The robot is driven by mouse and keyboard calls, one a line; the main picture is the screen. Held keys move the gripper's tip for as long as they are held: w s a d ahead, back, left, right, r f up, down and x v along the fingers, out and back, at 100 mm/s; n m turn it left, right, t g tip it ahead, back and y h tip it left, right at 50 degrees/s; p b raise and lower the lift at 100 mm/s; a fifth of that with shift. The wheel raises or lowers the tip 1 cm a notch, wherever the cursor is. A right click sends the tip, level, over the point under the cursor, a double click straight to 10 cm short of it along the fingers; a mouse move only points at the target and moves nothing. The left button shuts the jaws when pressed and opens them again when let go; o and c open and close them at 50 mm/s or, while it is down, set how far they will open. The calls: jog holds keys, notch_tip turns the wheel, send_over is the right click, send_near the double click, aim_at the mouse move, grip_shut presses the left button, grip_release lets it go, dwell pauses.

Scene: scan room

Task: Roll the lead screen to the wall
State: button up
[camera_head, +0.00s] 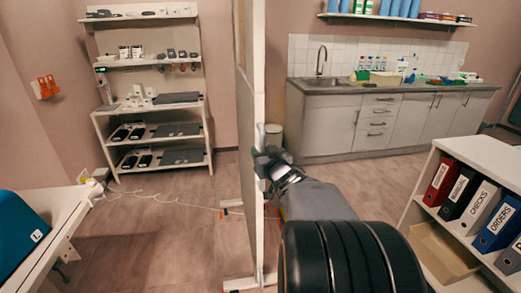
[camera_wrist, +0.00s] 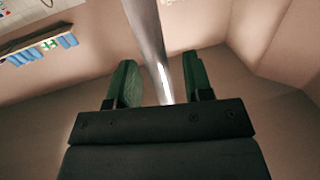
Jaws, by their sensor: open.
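The lead screen (camera_head: 257,225) stands upright in the middle of the head view, seen almost edge-on as a tall pale panel with feet near the floor. My gripper (camera_head: 264,165) is at its near edge, about halfway up, beside an upright handle (camera_head: 261,135). In the wrist view a shiny metal bar (camera_wrist: 150,40) runs between the two green fingers of my gripper (camera_wrist: 165,85). The fingers are open, with the bar closer to the right one and a gap on the left. My arm hides part of the floor to the right of the screen.
A shelf unit (camera_head: 150,110) stands at the back left, with a cable (camera_head: 165,200) on the floor before it. A sink counter (camera_head: 385,90) is at the back right. A binder shelf (camera_head: 480,150) is near right; a table (camera_head: 55,225) near left.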

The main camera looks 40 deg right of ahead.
jog(key=shift+x, duration=1.4)
grip_shut()
